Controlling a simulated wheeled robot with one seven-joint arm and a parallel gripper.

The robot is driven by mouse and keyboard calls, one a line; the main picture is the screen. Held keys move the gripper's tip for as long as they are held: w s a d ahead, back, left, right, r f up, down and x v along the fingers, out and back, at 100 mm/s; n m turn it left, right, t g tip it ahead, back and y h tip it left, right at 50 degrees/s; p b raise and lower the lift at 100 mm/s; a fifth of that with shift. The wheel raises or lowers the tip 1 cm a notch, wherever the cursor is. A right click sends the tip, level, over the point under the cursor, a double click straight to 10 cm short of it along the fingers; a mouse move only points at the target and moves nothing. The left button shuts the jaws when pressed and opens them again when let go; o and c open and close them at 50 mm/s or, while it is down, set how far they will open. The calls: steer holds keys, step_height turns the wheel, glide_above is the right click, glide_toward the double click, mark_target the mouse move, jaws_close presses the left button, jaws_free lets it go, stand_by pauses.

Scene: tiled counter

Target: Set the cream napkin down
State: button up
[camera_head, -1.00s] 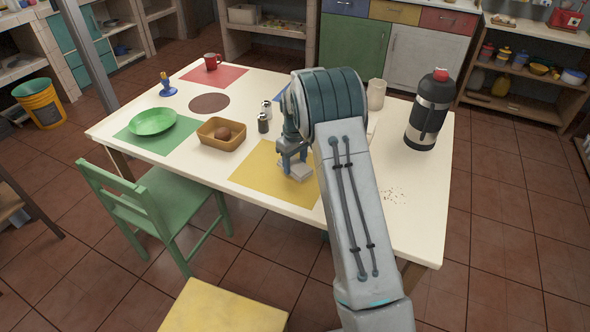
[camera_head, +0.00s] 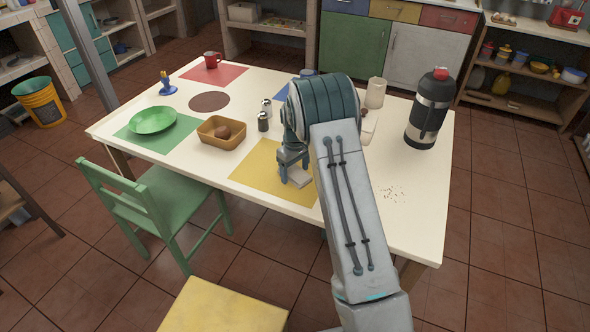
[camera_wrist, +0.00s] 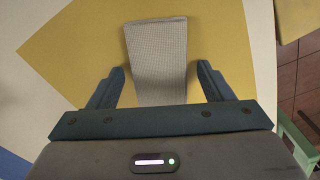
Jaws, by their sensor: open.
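The cream napkin (camera_wrist: 157,50) is a folded, pale rectangle. It appears to lie flat on the yellow placemat (camera_wrist: 80,50), and in the head view it shows (camera_head: 299,179) just right of my fingers. My gripper (camera_wrist: 160,70) is open, with one finger on each side of the napkin's near part and a visible gap on both sides. In the head view my gripper (camera_head: 291,175) is low over the yellow placemat (camera_head: 258,170), and my arm hides part of the mat's right side.
A tan basket (camera_head: 222,143) with a brown round item and two shakers (camera_head: 263,124) stand left of and behind my gripper. A large black flask (camera_head: 428,110) and a cream cup (camera_head: 375,93) stand to the right. The table's front edge is close to the mat.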

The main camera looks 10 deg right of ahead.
mark_target(295, 172)
step_height(295, 172, up, 12)
steer(key=s+r+m, duration=0.2)
steer(key=s+r, duration=0.5)
steer(key=s+r+m+t, duration=0.2)
steer(key=s+r+m, duration=0.1)
steer(key=s, duration=2.6)
steer(key=shift+m+t, duration=0.4)
steer(key=shift+m, duration=0.4)
steer(key=shift+d, duration=0.15)
